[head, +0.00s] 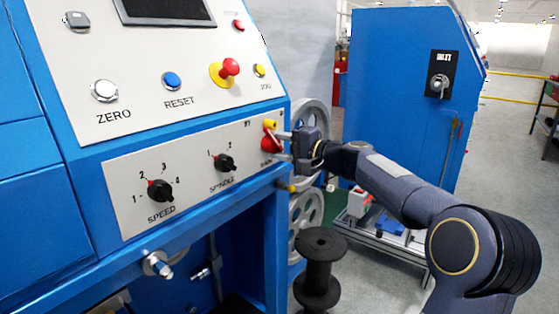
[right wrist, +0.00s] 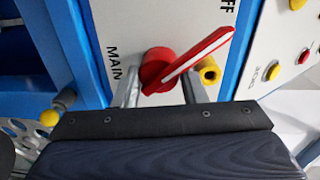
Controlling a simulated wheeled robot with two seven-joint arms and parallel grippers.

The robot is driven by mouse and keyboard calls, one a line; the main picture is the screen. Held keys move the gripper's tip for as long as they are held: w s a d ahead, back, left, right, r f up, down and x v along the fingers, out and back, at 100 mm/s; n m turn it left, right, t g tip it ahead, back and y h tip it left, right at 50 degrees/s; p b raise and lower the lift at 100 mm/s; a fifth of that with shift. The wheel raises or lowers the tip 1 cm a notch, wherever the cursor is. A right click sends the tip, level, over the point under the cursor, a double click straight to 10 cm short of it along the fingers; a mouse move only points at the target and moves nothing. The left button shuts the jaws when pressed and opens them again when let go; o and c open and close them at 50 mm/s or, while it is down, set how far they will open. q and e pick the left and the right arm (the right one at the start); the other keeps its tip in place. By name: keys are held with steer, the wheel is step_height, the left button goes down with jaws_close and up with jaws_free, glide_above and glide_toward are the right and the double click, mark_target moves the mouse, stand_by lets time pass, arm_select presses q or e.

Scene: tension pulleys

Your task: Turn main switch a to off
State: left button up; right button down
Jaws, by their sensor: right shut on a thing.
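The main switch is a red rotary knob (head: 271,142) at the right end of the lower light panel on the blue machine. In the right wrist view, its red handle (right wrist: 198,55) with a white stripe slants to the upper right, beside the partly cut-off label ending in "FF". The word "MAIN" is printed left of the knob. My right gripper (head: 281,146) is at the switch, and its fingers (right wrist: 163,90) are on both sides of the red knob, shut on it. My left gripper is not in view.
A yellow part (right wrist: 209,72) sits close beside the right finger. The black spindle knob (head: 224,162) and speed knob (head: 160,191) are left on the same panel. A second blue cabinet (head: 395,85) stands behind.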

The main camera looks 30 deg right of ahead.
steer(key=shift+f+n+b, duration=0.15)
steer(key=shift+n+b, duration=0.65)
steer(key=shift+a, duration=0.1)
steer(key=c, duration=0.9)
jaws_free()
steer(key=shift+s, duration=0.1)
